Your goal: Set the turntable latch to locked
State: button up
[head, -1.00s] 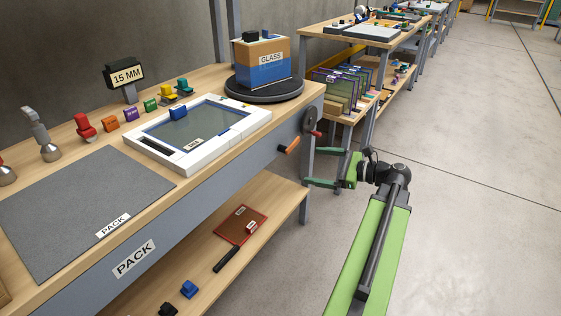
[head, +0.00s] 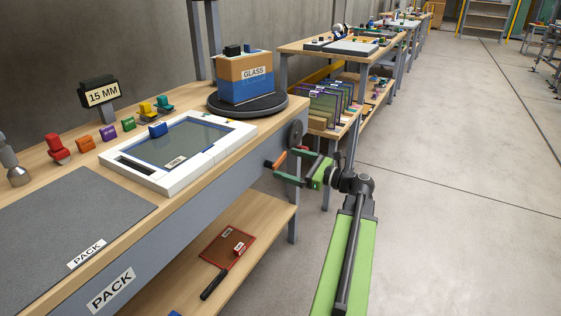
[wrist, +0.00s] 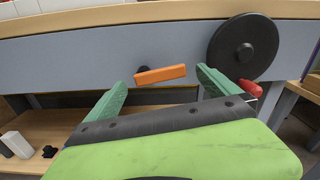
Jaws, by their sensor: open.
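The turntable (head: 272,108) is a dark round plate at the far end of the pack bench, carrying a box labelled GLASS (head: 245,77). An orange lever (wrist: 160,75) on a dark pivot sticks out from the bench's grey front panel; it lies nearly level in the wrist view and also shows in the head view (head: 279,159). It looks like the latch, but no label for it is readable. My gripper (head: 284,165) is open and empty. In the wrist view its green fingers (wrist: 160,80) stand on either side of the lever, apart from it.
A dark disc (wrist: 243,48) with a red handle (wrist: 250,88) sits just right of the lever, close to my right finger. A white frame (head: 180,150) lies on the benchtop. A lower shelf (head: 262,225) runs below. The floor to the right is clear.

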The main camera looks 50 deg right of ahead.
aim_at(281, 161)
jog(key=shift+x, duration=2.05)
